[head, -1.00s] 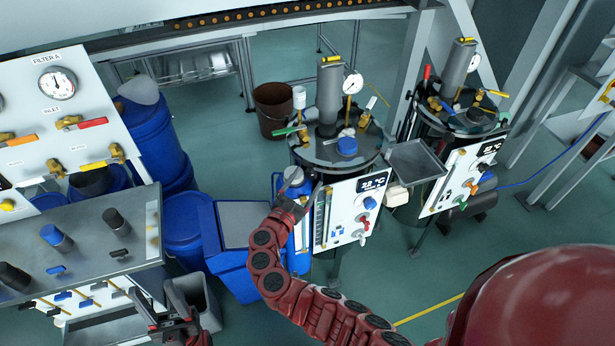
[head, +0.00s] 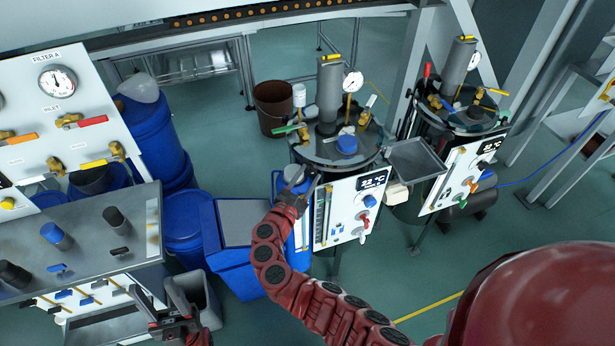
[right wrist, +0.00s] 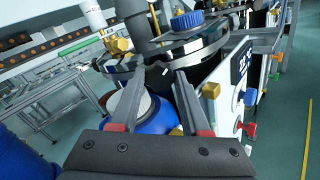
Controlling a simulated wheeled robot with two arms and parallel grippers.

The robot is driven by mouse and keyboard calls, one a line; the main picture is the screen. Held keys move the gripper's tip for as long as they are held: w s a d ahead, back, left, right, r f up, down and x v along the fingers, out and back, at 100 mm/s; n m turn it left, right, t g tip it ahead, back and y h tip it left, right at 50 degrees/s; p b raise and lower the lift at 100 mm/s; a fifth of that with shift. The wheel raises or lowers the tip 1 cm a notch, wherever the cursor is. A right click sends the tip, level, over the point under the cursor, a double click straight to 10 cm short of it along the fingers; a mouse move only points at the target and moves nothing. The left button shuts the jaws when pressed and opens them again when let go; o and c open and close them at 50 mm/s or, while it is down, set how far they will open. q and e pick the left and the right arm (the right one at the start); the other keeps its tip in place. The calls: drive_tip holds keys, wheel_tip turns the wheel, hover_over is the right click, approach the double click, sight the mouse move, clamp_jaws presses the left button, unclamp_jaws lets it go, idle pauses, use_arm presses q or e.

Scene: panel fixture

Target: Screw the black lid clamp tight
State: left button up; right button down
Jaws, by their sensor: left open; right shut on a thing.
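The tank (head: 336,146) in the middle of the head view has a round metal lid with a blue knob (head: 347,145) on top. My right gripper (head: 304,178) is at the near left edge of this lid. In the right wrist view its fingers (right wrist: 156,76) straddle a dark part at the lid's rim, which I take as the black lid clamp (right wrist: 160,71). The clamp is small and mostly hidden by the hand in the head view. My left gripper (head: 172,318) is open and empty at the bottom left, beside the metal bench.
A white panel (head: 349,208) with a display and coloured knobs hangs on the tank's front. A second tank (head: 458,118) stands to the right, with a metal tray (head: 417,163) between. Blue bins (head: 238,250) and a valve bench (head: 80,235) are at left.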

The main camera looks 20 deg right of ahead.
drive_tip(key=shift+f+m+b, duration=0.2)
drive_tip(key=shift+m+b, duration=0.4)
drive_tip(key=shift+b, duration=0.3)
drive_tip(key=m+b, duration=0.3)
drive_tip(key=b, duration=0.1)
drive_tip(key=shift+f+m+b, duration=0.1)
drive_tip(key=shift+m+b, duration=1.3)
drive_tip(key=shift+b, duration=0.15)
drive_tip(key=shift+r+m+b, duration=0.2)
drive_tip(key=shift+m+b, duration=0.15)
drive_tip(key=shift+m, duration=0.05)
drive_tip(key=shift+c, duration=1.9)
unclamp_jaws()
